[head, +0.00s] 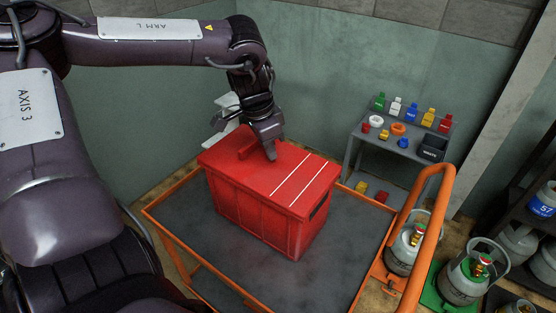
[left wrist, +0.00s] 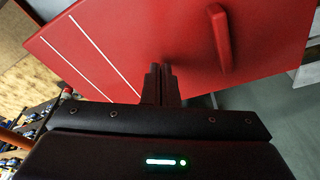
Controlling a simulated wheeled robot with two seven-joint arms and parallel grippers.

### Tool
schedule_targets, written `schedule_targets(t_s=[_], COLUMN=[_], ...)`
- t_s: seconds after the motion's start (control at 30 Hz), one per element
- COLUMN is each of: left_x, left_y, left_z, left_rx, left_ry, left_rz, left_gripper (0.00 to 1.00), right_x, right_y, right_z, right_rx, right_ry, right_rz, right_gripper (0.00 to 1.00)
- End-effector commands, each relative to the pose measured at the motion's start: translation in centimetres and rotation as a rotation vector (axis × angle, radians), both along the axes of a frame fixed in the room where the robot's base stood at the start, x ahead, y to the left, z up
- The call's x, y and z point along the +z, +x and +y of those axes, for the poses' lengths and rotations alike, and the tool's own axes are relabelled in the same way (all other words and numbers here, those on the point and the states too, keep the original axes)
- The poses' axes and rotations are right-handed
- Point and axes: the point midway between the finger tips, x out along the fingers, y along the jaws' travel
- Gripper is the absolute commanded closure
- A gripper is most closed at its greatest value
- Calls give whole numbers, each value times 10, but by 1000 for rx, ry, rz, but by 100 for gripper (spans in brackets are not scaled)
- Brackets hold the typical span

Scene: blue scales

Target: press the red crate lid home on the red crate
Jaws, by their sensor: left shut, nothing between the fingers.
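The red crate (head: 262,220) stands upright on the dark bed of an orange-framed cart. The red crate lid (head: 292,178) lies over its top, with two white stripes and a raised handle. The lid fills much of the left wrist view (left wrist: 130,48), where the handle (left wrist: 221,40) shows right of the fingers. My left gripper (head: 271,155) is shut and empty, pointing down at the lid beside the handle. Its fingertips (left wrist: 160,70) are at or just above the lid; I cannot tell if they touch. Whether the lid sits fully down is unclear. My right gripper is not in view.
The cart's orange rail (head: 428,215) rises at the right. A grey shelf (head: 400,148) with small coloured bottles and a bin stands behind it. Gas cylinders (head: 465,280) stand at the far right. The cart bed (head: 345,250) is bare around the crate.

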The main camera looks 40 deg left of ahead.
Motion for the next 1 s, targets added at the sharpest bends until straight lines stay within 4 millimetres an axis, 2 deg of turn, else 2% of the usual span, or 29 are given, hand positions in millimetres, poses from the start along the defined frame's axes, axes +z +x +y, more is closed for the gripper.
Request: schedule_targets(t_s=[0.1, 1.0], left_x=[13, 84], left_y=[0, 0], left_z=[0, 0], left_rx=[-1, 0], left_ry=[1, 0], left_rz=[-1, -1], left_gripper=[100, 100], right_x=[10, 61], right_y=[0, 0], right_z=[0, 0], right_rx=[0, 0], right_ry=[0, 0], right_rz=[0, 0], right_gripper=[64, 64])
